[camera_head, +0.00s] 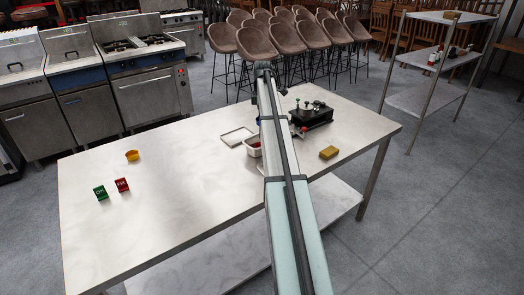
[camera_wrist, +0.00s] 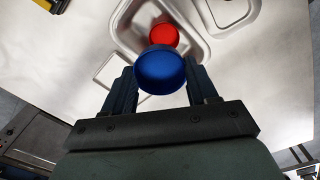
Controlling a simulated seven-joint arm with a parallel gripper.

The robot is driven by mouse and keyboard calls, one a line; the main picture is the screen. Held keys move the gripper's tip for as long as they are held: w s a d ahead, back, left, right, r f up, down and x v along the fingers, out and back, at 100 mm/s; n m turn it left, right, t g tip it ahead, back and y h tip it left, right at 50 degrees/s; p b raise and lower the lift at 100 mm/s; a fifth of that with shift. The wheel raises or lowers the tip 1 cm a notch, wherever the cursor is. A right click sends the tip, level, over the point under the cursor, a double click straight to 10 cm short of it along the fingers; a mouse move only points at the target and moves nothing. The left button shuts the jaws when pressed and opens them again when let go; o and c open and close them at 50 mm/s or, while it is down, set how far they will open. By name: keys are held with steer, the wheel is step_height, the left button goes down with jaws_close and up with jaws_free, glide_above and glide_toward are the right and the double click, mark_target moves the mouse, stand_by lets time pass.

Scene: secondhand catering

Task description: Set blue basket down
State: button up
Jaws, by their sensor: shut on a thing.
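The blue basket (camera_wrist: 160,72), a small round blue cup-like thing, sits between the two fingers of my gripper (camera_wrist: 161,88) in the wrist view. The gripper is shut on it. Beyond it in that view, a red round thing (camera_wrist: 164,35) lies in a pale metal tray (camera_wrist: 128,22); the basket overlaps the tray's near edge in the picture. I cannot tell the basket's height above the table. In the head view, my arm hides the gripper and most of what is around it.
On the table (camera_head: 180,210) are a flat square tray (camera_head: 236,136), a black appliance (camera_head: 312,117), a yellow sponge-like block (camera_head: 329,152), a yellow bowl (camera_head: 132,156), a green packet (camera_head: 100,192) and a red packet (camera_head: 122,184). The table's front left is clear.

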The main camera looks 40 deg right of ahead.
steer(key=m, duration=0.6)
steer(key=shift+f, duration=4.95)
steer(key=shift+f, duration=0.4)
steer(key=o, duration=1)
step_height(320, 180, up, 13)
steer(key=shift+f, duration=0.1)
steer(key=shift+d, duration=0.1)
